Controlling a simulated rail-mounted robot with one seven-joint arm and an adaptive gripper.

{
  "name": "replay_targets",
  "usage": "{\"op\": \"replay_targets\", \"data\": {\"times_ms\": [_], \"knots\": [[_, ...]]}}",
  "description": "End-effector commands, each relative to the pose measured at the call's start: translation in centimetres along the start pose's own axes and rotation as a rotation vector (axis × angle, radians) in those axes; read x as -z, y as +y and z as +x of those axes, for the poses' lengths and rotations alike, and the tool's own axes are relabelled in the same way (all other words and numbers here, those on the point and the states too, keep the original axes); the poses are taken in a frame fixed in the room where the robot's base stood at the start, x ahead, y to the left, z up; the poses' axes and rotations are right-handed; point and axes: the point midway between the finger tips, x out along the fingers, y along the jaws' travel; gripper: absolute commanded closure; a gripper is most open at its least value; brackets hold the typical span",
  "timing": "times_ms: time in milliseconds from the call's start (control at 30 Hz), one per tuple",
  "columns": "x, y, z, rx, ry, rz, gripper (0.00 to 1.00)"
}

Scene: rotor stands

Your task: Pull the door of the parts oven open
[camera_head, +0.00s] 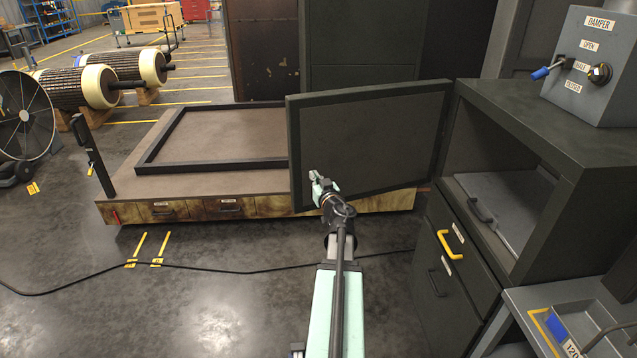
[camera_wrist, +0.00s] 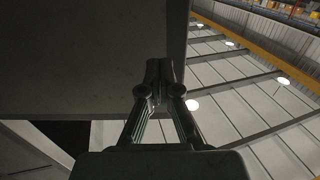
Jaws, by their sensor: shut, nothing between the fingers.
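The parts oven (camera_head: 540,125) is a dark green cabinet at the right, and its front opening is uncovered. Its door (camera_head: 385,130) stands swung wide out to the left, with its flat inner side towards the head camera. My gripper (camera_head: 314,176) is at the lower left part of the door, near its free edge. The fingers are shut and empty. In the wrist view the closed fingertips (camera_wrist: 158,70) lie against a dark flat panel, likely the door (camera_wrist: 80,60); I cannot tell whether they touch it. The door's handle is hidden.
Inside the oven is a grey tray (camera_head: 505,200) with a dark handle. Below are drawers, one with a yellow handle (camera_head: 450,243). A damper box (camera_head: 595,70) sits on top. A low wooden platform (camera_head: 190,182) stands behind the door. A black cable (camera_head: 215,271) crosses open floor.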

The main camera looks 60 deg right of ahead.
Motion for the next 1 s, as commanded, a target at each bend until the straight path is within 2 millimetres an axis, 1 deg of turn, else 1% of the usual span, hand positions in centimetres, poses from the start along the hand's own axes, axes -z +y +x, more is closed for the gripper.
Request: {"op": "replay_targets", "data": {"times_ms": [33, 100, 300, 400, 600, 1000], "knots": [[0.0, 0.2, 1.5, 0.001, 0.000, 0.000, 1.00], [0.0, 0.1, 2.9, 0.001, 0.000, 0.000, 1.00], [0.1, 0.1, 6.4, 0.000, 0.000, 0.001, 1.00], [0.0, 0.1, 7.6, -0.001, 0.000, 0.000, 1.00], [0.0, 0.1, 8.8, -0.001, 0.000, 0.000, 1.00], [0.0, 0.0, 9.0, -0.001, 0.000, 0.000, 1.00]]}}
